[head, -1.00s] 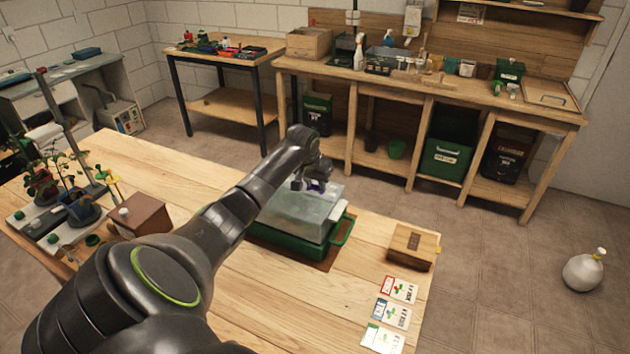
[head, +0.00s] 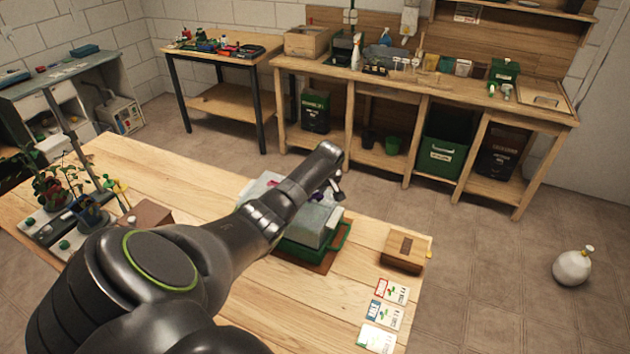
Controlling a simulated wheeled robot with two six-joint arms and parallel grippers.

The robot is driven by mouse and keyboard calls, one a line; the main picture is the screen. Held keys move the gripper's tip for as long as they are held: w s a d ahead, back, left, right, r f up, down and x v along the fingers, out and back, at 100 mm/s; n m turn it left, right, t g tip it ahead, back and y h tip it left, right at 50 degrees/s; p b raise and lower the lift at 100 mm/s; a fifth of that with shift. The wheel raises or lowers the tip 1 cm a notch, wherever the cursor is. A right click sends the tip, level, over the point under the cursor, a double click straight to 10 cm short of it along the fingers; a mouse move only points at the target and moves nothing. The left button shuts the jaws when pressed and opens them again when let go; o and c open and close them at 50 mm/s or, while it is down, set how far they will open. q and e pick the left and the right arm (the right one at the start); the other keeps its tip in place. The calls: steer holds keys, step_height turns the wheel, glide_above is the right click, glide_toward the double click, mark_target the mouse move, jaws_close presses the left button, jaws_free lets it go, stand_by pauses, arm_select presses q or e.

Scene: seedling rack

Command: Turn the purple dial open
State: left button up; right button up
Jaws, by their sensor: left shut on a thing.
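A clear-lidded box (head: 313,226) with a green tray base (head: 334,250) stands on a brown mat on the wooden table. The purple dial (head: 317,196) is on top of the lid, mostly hidden by my arm; only a small bit of purple shows. My left arm reaches in from the lower left across the box. My left gripper (head: 332,193) points down at the lid top, at the dial, and is shut on it. The fingers are small and partly hidden, so the dial's angle cannot be seen. My right gripper is not in view.
A small wooden box (head: 404,250) and several seed packets (head: 379,313) lie to the right of the lidded box. Potted seedlings (head: 88,212) and a brown box (head: 146,217) stand at the left. A workbench (head: 425,85) is behind.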

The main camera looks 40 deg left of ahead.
arm_select(q)
steer(key=shift+w+n+g, duration=0.15)
steer(key=shift+n+g, duration=0.25)
steer(key=shift+n, duration=0.6)
steer(key=shift+f+n+g+b, duration=0.1)
steer(key=shift+n+g+b, duration=0.2)
steer(key=shift+n+b, duration=0.5)
steer(key=shift+w+n+g+b, duration=0.15)
steer(key=shift+n+g+b, duration=0.45)
steer(key=shift+n, duration=0.6)
steer(key=shift+n+b, duration=0.95)
steer(key=shift+n, duration=0.05)
steer(key=shift+g, duration=0.3)
steer(key=o, duration=1)
